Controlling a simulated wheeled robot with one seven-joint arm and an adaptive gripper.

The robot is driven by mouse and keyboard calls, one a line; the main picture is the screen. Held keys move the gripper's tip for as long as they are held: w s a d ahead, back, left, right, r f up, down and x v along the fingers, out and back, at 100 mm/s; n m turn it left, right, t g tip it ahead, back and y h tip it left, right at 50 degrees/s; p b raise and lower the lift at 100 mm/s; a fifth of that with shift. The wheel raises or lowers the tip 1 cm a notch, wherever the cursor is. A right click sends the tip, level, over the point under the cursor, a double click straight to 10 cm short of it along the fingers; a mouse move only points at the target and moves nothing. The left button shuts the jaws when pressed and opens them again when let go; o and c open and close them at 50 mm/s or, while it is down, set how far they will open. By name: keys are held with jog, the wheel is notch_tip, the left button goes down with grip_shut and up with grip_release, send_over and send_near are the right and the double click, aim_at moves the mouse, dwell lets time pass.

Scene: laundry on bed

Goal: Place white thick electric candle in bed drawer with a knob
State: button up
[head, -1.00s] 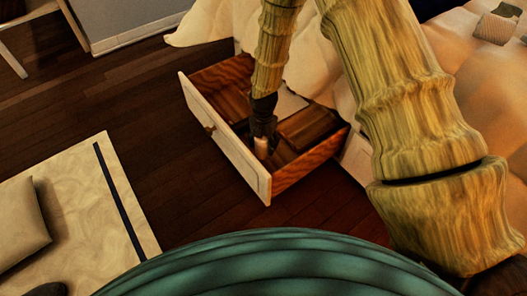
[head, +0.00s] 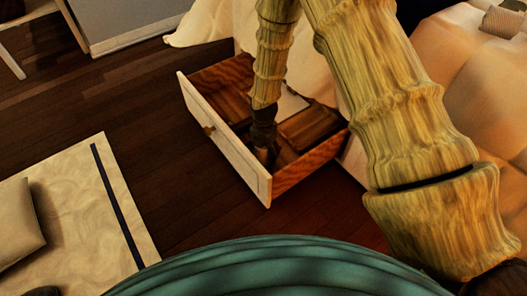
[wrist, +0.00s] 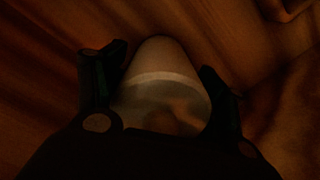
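The white thick candle (wrist: 162,88) lies between my gripper's two dark fingers in the wrist view, its sides touching or very close to both. My gripper (head: 265,155) points down inside the open bed drawer, near its front panel, and appears shut on the candle. In the head view the candle is hidden behind the gripper and the drawer front. The drawer (head: 228,143) has a white front with a small knob (head: 208,129) and a brown wooden inside. In the wrist view brown wood surrounds the candle; I cannot tell whether the candle touches the drawer bottom.
Inside the drawer lie a flat pale item (head: 290,104) and a brown wooden-looking block (head: 312,127). The bed (head: 475,90) with pale bedding is at the right. A cream rug (head: 75,215) with a cushion (head: 15,220) lies at the left. Dark wood floor (head: 150,120) between is clear.

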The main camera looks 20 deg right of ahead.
dwell(0.4)
notch_tip(320, 180, up, 12)
jog(key=p, duration=0.7)
jog(key=shift+r, duration=0.1)
dwell(1.0)
